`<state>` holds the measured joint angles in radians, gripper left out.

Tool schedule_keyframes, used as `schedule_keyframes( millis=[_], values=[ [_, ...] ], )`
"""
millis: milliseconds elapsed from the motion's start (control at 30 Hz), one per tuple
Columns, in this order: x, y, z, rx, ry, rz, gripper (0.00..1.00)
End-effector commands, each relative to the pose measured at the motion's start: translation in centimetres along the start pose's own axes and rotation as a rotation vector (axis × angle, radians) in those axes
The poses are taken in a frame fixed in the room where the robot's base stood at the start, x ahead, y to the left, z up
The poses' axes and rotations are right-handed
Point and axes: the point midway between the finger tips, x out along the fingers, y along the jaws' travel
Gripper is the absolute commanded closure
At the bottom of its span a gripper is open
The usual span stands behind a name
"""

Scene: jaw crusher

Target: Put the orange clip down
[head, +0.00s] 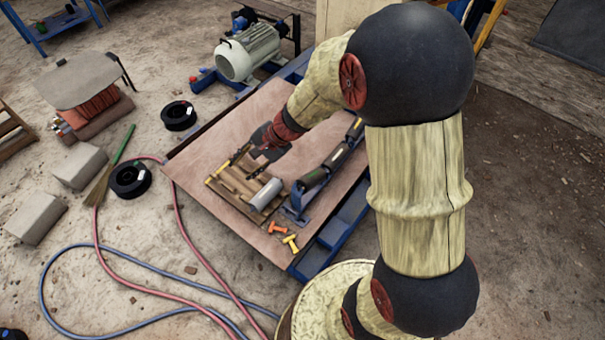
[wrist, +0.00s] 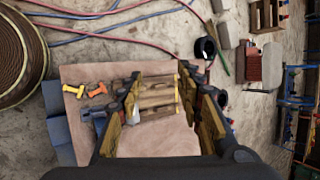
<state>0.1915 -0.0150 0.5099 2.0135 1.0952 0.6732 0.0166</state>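The orange clip (head: 278,228) lies on the brown table top (head: 215,125) near its front edge, beside a yellow clip (head: 290,243). In the wrist view the orange clip (wrist: 97,90) lies left of my gripper, with the yellow clip (wrist: 73,90) further left. My gripper (head: 243,160) is above the far part of a slatted wooden board (head: 228,190), away from both clips. In the wrist view its fingers (wrist: 168,100) stand wide apart, with the board seen between them and nothing held.
A grey cylinder (head: 266,194) lies on the board. A row of dark cylinders on a blue stand (head: 325,172) runs along the table's right side. A motor (head: 248,52) stands behind the table. Hoses (head: 180,215) lie on the floor to the left. Bare table top surrounds the clips.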

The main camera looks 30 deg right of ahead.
Motion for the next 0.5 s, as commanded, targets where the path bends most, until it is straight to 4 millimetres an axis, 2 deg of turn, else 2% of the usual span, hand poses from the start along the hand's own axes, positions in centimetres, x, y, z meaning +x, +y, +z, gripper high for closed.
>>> schedule_keyframes(
  millis=[33, 200, 367, 500],
  values=[
    [-2.1, -0.6, 1.8, -0.09, 0.006, 0.006, 0.64],
    [-8.2, -0.4, 6.8, -0.387, 0.037, 0.065, 0.64],
    [-13.8, 1.4, 10.3, -0.648, 0.097, 0.137, 0.64],
    [-18.4, 3.8, 12.4, -0.858, 0.175, 0.211, 0.64]
  ],
)
